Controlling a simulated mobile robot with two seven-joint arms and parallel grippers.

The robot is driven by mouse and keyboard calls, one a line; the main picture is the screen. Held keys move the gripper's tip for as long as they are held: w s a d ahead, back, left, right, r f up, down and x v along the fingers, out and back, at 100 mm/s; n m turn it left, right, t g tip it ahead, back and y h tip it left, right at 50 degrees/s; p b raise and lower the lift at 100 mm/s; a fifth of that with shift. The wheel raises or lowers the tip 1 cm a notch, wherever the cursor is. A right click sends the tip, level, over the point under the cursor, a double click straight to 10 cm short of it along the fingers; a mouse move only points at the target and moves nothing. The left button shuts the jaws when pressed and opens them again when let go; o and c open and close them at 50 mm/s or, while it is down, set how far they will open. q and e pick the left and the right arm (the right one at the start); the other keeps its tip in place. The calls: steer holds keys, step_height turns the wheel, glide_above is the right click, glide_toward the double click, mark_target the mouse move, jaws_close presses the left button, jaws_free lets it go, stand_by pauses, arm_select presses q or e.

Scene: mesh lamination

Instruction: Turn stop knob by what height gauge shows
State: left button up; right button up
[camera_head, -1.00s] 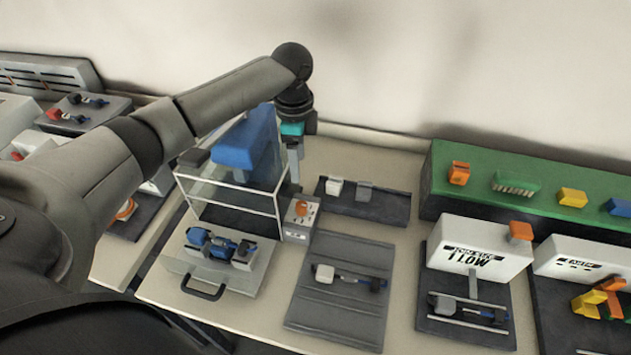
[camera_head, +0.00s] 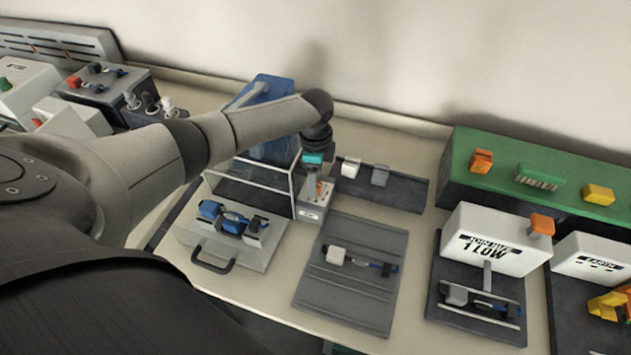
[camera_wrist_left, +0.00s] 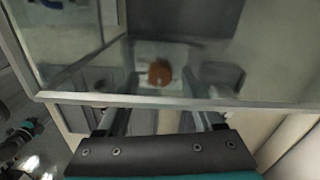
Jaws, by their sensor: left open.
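The stop knob (camera_head: 326,187) is orange and sits on a small grey-white box at the right of the blue-topped press; my gripper partly hides it. My left gripper (camera_head: 313,186) is open and points down at this box. In the left wrist view the orange knob (camera_wrist_left: 160,72) shows ahead, between the lines of the two open fingers (camera_wrist_left: 160,118), with nothing held. The height gauge (camera_head: 490,240) is a white box with an orange button, right of centre; its display reads "1 LOW", and the smaller line above is blurred. My right gripper is out of view.
The press's clear guard (camera_head: 250,183) with a pale frame stands close left of the gripper. A dark strip (camera_head: 405,190) with two small blocks lies to the right. A grey mat (camera_head: 350,290) and a handled plate (camera_head: 255,257) lie in front. A green rack (camera_head: 460,190) stands at back right.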

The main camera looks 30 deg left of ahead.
arm_select(q)
steer(key=shift+f, duration=0.45)
jaws_close()
stand_by(0.3)
